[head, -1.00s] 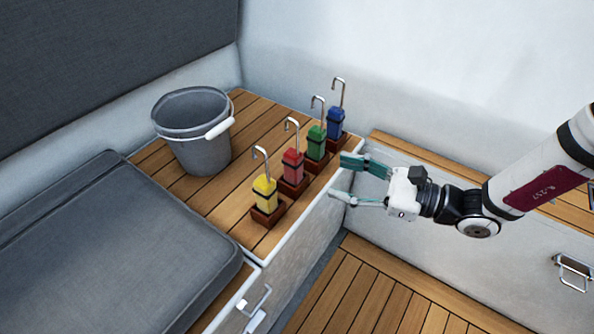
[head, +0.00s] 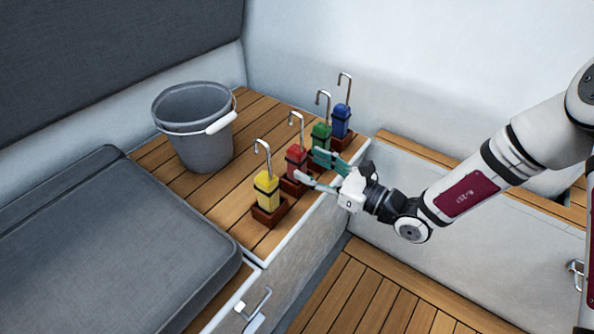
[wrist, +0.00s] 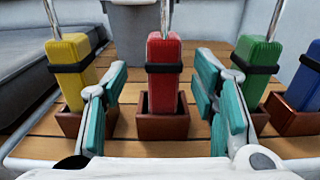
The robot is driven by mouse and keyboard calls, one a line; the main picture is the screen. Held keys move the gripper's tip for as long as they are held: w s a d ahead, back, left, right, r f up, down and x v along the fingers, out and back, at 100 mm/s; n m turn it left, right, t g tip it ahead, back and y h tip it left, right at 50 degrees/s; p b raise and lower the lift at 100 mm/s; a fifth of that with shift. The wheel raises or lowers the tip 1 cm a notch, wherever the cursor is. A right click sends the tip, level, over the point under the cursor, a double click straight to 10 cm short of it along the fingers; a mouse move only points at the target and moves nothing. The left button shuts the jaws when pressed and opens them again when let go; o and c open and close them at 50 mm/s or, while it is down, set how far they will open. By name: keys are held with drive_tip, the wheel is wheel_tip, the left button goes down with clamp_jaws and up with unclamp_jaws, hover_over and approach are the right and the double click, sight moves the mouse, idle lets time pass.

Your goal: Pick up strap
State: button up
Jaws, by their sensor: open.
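Several coloured straps with metal hooks stand upright in brown holders on the wooden bench top: yellow (head: 266,188), red (head: 296,162), green (head: 320,137) and blue (head: 341,120). Each has a black band. My gripper (head: 312,167) is open, its fingers pointing at the red strap from the bench's front edge. In the wrist view the red strap (wrist: 163,80) stands centred between the two teal fingers, with its holder (wrist: 162,118) below. The fingers look short of the strap or just beside it; I cannot tell which. The yellow strap (wrist: 70,70) is left, the green (wrist: 256,65) right.
A grey bucket (head: 195,145) with a white handle grip stands behind the straps. A dark cushion (head: 110,240) lies at the left. A white wall (head: 440,70) rises behind. The wooden floor (head: 370,295) in front is clear.

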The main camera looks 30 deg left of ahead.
sight(304, 162)
drive_tip(key=shift+w+a+f+b, duration=0.15)
drive_tip(key=shift+a+b, duration=0.4)
drive_tip(key=shift+a, duration=0.75)
drive_tip(key=shift+w+a+b, duration=0.25)
drive_tip(key=shift+a+b, duration=0.3)
drive_tip(key=shift+a, duration=0.75)
clamp_jaws()
